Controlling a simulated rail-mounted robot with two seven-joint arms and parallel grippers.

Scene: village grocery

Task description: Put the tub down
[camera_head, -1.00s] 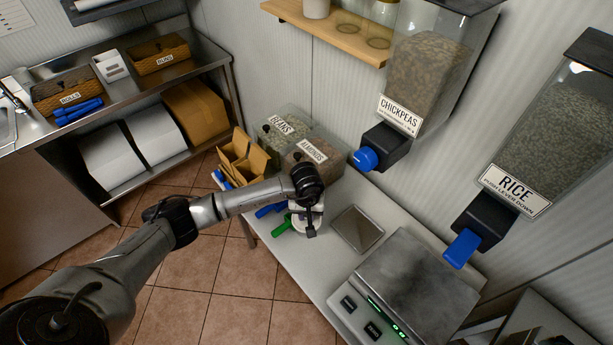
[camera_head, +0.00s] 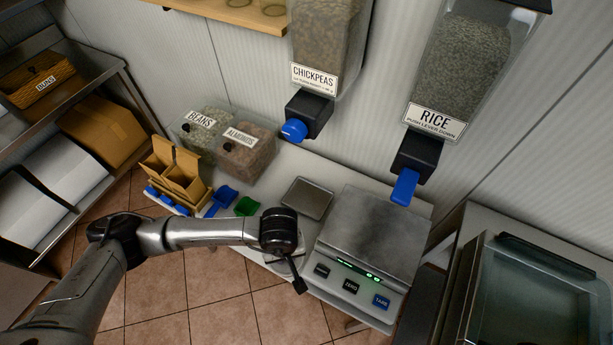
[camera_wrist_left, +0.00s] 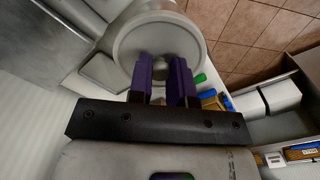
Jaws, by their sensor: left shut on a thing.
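My left gripper (camera_wrist_left: 164,80) has its two purple fingers shut on the tub (camera_wrist_left: 126,45), a round, pale grey thing with a wide rim in the left wrist view. In the head view my left gripper (camera_head: 296,278) is at the counter's front edge, just left of the scale (camera_head: 374,235). There the wrist hides most of the tub; only a pale sliver shows below it. I cannot tell whether the tub touches the counter. My right gripper is not in view.
A small steel plate (camera_head: 307,198) lies behind the wrist. A green scoop (camera_head: 246,206) and blue scoop (camera_head: 221,201) lie to its left, near paper bags (camera_head: 176,176). Chickpeas (camera_head: 308,115) and rice (camera_head: 416,160) dispensers hang above. The scale's steel top is bare.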

